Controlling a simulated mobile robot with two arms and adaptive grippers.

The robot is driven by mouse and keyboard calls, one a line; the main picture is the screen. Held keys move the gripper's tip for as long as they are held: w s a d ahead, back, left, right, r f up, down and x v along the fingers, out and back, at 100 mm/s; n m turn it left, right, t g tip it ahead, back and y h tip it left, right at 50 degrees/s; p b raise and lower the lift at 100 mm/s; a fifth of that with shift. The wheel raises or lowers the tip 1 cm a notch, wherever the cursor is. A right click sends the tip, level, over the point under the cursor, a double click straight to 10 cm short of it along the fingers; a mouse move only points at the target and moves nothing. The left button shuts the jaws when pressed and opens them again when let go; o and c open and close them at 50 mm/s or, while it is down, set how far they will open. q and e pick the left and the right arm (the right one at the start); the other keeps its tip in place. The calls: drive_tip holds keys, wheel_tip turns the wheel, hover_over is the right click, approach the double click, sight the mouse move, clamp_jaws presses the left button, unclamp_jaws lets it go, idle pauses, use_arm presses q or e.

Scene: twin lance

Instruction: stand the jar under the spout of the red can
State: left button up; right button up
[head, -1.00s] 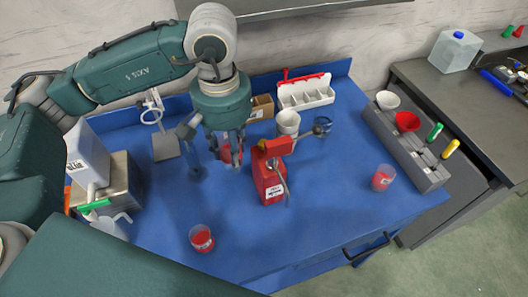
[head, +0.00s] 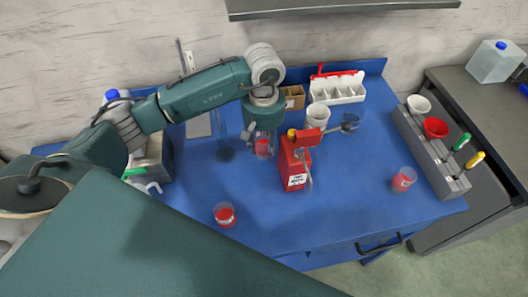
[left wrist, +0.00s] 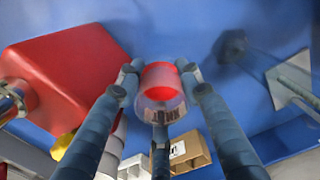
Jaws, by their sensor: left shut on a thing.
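The red can (head: 293,168) stands on the blue table with a white label, a yellow cap and a red top piece; a thin grey part hangs at its front right. My left gripper (head: 263,150) is shut on a clear jar (head: 263,143) with red contents, just left of and behind the can. In the left wrist view the fingers (left wrist: 160,82) surround the jar (left wrist: 160,95), and the can (left wrist: 65,70) is to the left with a metal end (left wrist: 14,100), apart from the jar. I cannot tell the jar's height above the table. My right gripper is not in view.
Similar jars stand at the front (head: 225,214) and right (head: 403,181). Behind the can are a white cup (head: 318,116), a white divided tray (head: 338,92) and a cardboard box (head: 294,97). A grey rack (head: 430,150) lines the right edge. The table's front middle is clear.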

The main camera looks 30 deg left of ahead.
sight(264, 156)
use_arm(q)
wheel_tip(264, 156, down, 2)
drive_tip(key=shift+f, duration=0.1)
wheel_tip(264, 156, down, 2)
drive_tip(key=shift+d+f+p, duration=0.1)
drive_tip(key=shift+f+p, duration=0.05)
drive_tip(key=shift+p, duration=0.45)
drive_tip(key=shift+f, duration=0.35)
drive_tip(key=shift+w+f, duration=0.1)
drive_tip(key=shift+f, duration=0.1)
drive_tip(key=o, duration=0.9)
drive_tip(key=shift+o, duration=0.2)
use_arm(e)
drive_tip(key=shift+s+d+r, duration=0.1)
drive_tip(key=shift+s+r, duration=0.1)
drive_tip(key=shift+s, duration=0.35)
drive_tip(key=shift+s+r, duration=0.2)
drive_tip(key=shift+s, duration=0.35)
